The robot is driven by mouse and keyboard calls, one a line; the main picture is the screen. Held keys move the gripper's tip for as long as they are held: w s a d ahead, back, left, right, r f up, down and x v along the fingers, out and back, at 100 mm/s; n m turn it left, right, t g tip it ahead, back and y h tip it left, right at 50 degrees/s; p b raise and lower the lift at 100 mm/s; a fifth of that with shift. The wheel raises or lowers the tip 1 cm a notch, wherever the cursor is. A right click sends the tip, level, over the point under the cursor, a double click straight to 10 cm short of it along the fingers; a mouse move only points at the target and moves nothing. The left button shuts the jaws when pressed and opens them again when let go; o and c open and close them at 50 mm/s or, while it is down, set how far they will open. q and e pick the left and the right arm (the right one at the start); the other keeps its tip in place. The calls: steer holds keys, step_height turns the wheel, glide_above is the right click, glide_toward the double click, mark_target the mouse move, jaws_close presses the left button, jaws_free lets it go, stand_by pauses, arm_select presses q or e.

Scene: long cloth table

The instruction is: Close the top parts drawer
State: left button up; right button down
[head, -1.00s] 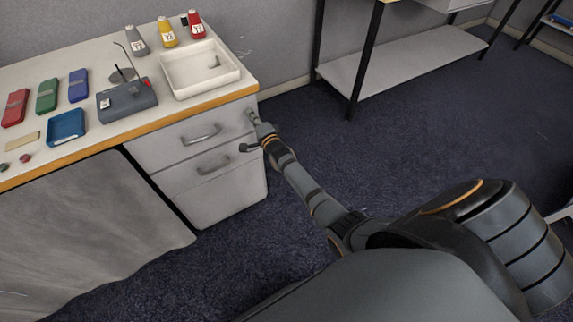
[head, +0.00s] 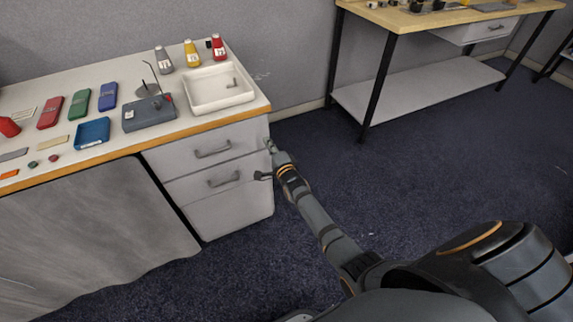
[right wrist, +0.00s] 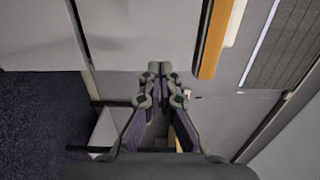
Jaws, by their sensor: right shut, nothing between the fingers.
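The top parts drawer (head: 178,157) is the upper pale grey front under the right end of the table. It has a grey bar handle (head: 213,150). In the head view its front looks roughly level with the drawer below; I cannot tell whether a small gap is left. My right gripper (head: 270,146) is at the right edge of this front, away from the handle. In the right wrist view its fingers (right wrist: 160,70) are shut and empty, pointing at a pale grey surface; I cannot tell whether they touch it. My left gripper is out of view.
A lower drawer (head: 200,186) has its own handle. The table (head: 120,143) carries a white tray (head: 190,105), several bottles, a grey device (head: 146,115) and a blue tray (head: 92,133). A workbench (head: 400,22) stands back right. Floor right of the drawers is clear.

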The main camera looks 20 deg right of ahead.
steer(key=s, duration=0.7)
steer(key=shift+s+f+p, duration=0.3)
steer(key=shift+p, duration=0.15)
steer(key=shift+a, duration=0.1)
